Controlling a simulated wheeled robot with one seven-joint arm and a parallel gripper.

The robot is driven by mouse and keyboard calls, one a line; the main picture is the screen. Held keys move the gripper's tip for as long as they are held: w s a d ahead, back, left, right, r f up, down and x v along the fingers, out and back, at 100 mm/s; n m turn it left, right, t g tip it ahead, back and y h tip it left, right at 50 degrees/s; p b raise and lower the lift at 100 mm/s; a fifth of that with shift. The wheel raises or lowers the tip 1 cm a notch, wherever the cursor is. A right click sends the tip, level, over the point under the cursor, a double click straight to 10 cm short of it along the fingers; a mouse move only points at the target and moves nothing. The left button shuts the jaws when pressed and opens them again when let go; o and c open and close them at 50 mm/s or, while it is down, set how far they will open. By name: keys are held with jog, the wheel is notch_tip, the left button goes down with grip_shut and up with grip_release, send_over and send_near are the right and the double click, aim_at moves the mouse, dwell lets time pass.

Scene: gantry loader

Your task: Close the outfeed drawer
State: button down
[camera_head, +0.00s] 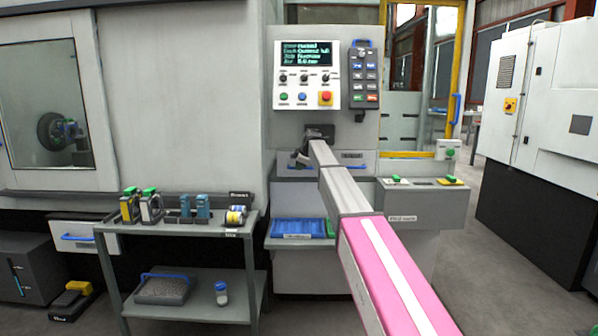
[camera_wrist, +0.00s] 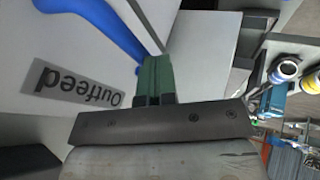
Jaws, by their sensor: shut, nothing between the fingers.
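The outfeed drawer (camera_head: 340,171) is below the control panel, with a pale front, a small label and a blue handle mostly hidden behind my arm. In the wrist view its white front (camera_wrist: 60,45) fills the left side, with the upside-down "Outfeed" label (camera_wrist: 72,88) and the blue handle (camera_wrist: 115,28). My gripper (camera_head: 303,159) is at this front. Its green fingertips (camera_wrist: 157,68) are together and empty, right by the end of the handle; I cannot tell whether they touch. How far the drawer stands out is unclear.
A bench (camera_head: 185,228) with clamps and tape rolls stands to the left. A blue tray (camera_head: 298,228) sits below the drawer. A grey box (camera_head: 424,205) with green and yellow parts on top juts out at the right. Open floor (camera_head: 500,270) lies further right.

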jog(key=shift+w, duration=1.3)
jog(key=shift+w+r, duration=0.1)
jog(key=shift+s, duration=0.45)
jog(key=s+d+r, duration=0.3)
jog(key=s+r, duration=0.5)
jog(key=r, duration=0.1)
jog(key=s+d+f+m+g+h, duration=0.1)
jog(key=s+d+f+m, duration=0.3)
jog(key=s+f, duration=0.8)
jog(key=s+d+f+m+g+h, duration=0.1)
jog(key=s+d+f+m, duration=0.25)
jog(key=s+f, duration=0.85)
jog(key=s+d+f+m+g+h, duration=0.1)
jog(key=s+d+f+m, duration=0.3)
jog(key=s+f, duration=0.7)
jog(key=s+d+f+m+g+h, duration=0.1)
jog(key=s+d+f+m, duration=0.3)
jog(key=s+f, duration=0.7)
jog(key=s+m+g, duration=0.1)
jog(key=s, duration=0.4)
jog(key=shift+f, duration=0.15)
